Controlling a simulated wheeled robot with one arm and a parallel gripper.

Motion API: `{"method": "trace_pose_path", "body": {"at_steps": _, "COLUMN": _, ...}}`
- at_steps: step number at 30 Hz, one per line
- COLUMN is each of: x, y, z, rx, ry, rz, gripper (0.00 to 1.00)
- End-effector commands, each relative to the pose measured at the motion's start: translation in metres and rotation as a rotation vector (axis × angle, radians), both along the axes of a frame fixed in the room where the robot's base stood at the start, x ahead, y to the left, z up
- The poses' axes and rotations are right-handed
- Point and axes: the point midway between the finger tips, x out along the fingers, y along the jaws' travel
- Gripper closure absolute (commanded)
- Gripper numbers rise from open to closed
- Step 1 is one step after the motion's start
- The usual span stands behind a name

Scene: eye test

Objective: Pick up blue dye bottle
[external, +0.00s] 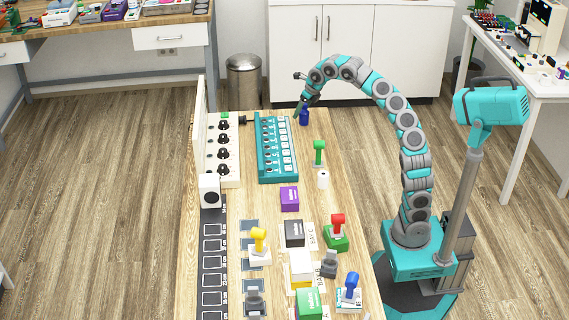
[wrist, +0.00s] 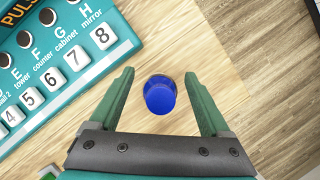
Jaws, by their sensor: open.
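The blue dye bottle (external: 304,117) stands near the far end of the wooden table, right of the teal button panel. My gripper (wrist: 160,95) is open and empty around the bottle. In the external view my gripper (external: 305,97) is just above the bottle, small and partly hidden by the arm.
The teal button panel (external: 276,147) lies close to the left of the bottle; it also fills the upper left of the wrist view (wrist: 60,60). The table's right edge (wrist: 228,70) is close to the bottle.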

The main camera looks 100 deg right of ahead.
Motion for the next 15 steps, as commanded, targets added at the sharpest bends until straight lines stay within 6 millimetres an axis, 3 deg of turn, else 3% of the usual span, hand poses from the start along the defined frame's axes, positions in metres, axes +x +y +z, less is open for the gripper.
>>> {"method": "trace_pose_path", "body": {"at_steps": 4, "x": 0.0000, "y": 0.0000, "z": 0.0004, "rx": -0.001, "ry": -0.001, "rz": 0.000, "gripper": 0.20}}
{"method": "trace_pose_path", "body": {"at_steps": 15, "x": 0.0000, "y": 0.0002, "z": 0.0006, "rx": -0.001, "ry": -0.001, "rz": 0.001, "gripper": 0.62}}
